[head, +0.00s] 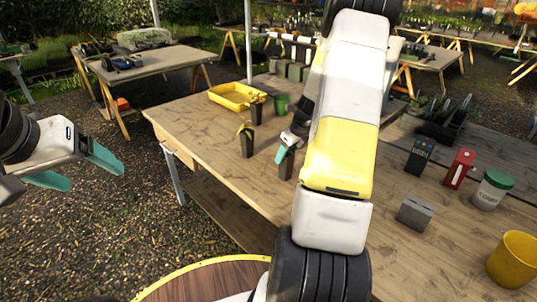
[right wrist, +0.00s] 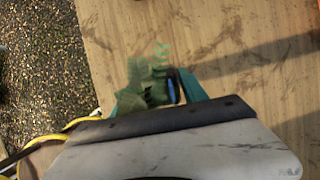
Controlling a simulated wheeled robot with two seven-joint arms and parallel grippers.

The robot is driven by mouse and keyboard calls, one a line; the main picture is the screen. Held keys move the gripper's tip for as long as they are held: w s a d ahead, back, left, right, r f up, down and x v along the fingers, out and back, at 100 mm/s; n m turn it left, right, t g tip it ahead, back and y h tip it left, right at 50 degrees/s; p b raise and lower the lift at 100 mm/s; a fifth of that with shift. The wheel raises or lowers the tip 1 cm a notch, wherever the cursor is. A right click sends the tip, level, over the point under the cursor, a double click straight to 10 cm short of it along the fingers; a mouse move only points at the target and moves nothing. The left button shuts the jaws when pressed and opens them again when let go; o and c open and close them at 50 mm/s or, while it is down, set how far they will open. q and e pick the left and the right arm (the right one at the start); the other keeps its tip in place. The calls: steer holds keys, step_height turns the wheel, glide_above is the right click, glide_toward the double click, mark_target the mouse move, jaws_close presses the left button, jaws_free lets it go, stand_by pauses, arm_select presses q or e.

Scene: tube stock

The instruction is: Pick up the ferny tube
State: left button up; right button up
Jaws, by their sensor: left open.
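The ferny tube is a dark tapered tube (head: 286,165) on the table, beneath my right gripper (head: 287,152) in the head view. In the right wrist view green ferny leaves (right wrist: 150,82) and a dark tube rim with a blue patch (right wrist: 172,87) lie between the teal fingers (right wrist: 160,94). The leaves hide much of the left finger, so I cannot tell whether the jaws grip the tube. Its leaves are hardly visible in the head view. My left gripper (head: 96,168) is open and empty, off the table at the left.
Two other dark tubes with yellowish plants, one nearer (head: 247,142) and one farther (head: 257,114), stand to the left. A yellow tray (head: 230,101) and green pot (head: 281,103) are behind. A grey block (head: 415,213) and yellow pot (head: 512,260) stand at right.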

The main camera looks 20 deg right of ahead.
jaws_close()
steer(key=shift+r, duration=0.2)
